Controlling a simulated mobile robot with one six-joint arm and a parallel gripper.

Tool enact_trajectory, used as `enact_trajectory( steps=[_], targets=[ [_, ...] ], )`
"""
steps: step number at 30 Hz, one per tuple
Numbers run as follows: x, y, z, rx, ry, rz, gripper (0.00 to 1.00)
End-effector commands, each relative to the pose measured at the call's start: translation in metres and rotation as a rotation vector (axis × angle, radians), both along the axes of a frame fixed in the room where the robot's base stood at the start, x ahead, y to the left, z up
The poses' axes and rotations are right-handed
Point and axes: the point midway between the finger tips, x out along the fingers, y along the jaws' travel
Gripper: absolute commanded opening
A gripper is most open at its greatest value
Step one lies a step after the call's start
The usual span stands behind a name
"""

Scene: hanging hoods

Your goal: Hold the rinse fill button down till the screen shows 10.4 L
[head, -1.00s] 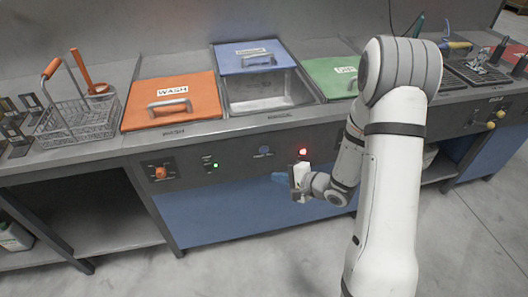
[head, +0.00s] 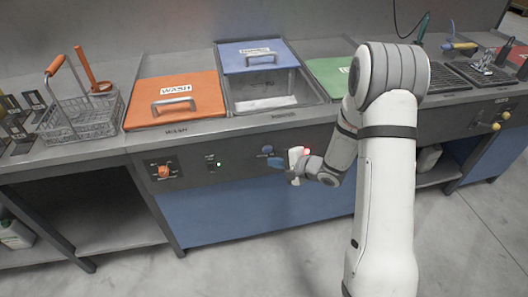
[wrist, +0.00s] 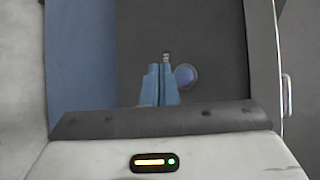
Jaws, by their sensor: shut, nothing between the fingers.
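The blue round button (head: 267,149) is on the dark front panel below the open rinse basin (head: 263,103). The fingers also show in the wrist view (wrist: 160,84). I cannot tell whether the tips touch the panel. No readable litre figure shows; the panel right of the button is partly hidden by my gripper and wrist.
A red light (head: 307,151) glows beside my wrist. The orange wash lid (head: 176,101) and an orange knob (head: 164,171) are to the left. A wire basket (head: 80,110) stands at the far left.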

Motion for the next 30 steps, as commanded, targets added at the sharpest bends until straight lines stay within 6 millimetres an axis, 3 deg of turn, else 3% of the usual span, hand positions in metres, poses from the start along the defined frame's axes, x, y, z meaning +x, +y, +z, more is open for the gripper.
enact_trajectory(
  steps=[9, 30],
  targets=[
    [0.018, 0.006, 0.002, -0.001, 0.0, 0.002, 0.0],
    [0.018, 0.007, 0.001, 0.0, 0.0, 0.002, 0.0]
  ],
)
